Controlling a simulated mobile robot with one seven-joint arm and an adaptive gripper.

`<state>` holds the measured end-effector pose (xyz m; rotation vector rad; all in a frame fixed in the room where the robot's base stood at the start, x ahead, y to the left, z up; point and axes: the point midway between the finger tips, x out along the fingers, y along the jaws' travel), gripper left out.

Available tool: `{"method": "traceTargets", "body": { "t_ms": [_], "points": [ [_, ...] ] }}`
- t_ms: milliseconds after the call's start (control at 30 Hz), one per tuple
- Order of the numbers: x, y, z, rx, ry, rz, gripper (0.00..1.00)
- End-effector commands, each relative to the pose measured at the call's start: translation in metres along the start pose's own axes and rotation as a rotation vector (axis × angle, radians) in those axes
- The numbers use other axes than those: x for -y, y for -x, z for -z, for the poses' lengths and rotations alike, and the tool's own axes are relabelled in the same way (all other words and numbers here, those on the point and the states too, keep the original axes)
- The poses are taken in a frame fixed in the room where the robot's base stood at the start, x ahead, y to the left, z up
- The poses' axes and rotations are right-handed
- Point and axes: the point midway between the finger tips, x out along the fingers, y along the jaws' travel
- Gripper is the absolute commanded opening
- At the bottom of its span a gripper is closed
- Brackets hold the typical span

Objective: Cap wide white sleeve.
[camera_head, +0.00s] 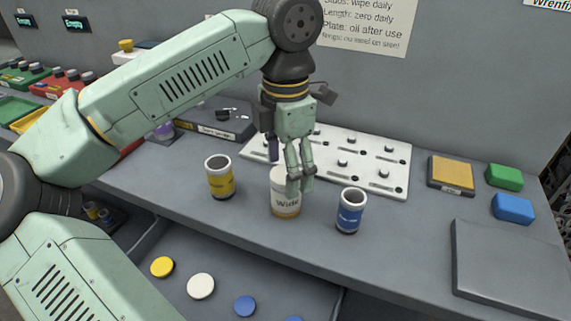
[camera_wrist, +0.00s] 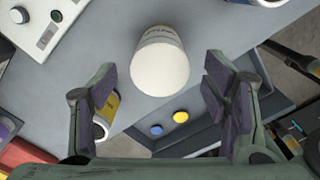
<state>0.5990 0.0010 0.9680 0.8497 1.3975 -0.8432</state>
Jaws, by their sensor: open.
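The wide white sleeve (camera_head: 285,207), labelled "Wide" with a tan lower band, stands upright on the bench. In the wrist view the sleeve (camera_wrist: 161,68) shows a plain white round top; I cannot tell if this is a seated cap. My gripper (camera_head: 299,182) points down above and in front of it, partly hiding its top. A white cap (camera_head: 201,286) lies in the open drawer, between a yellow cap (camera_head: 162,267) and a blue cap (camera_head: 245,306).
A yellow sleeve (camera_head: 220,180) stands left of the wide one and a blue sleeve (camera_head: 350,212) right. Both have dark open mouths. A white board with studs (camera_head: 385,158) lies behind. A grey plate (camera_head: 510,265) is at right. The open drawer (camera_head: 210,311) is in front.

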Motion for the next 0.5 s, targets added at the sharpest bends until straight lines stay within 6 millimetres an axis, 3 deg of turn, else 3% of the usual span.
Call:
{"method": "traceTargets", "body": {
  "t_ms": [267,500],
  "points": [
    [0.0,0.004,0.0,0.0,0.0,-0.001,0.69],
    [-0.001,0.045,-0.001,0.001,0.002,-0.003,0.69]
  ]
}}
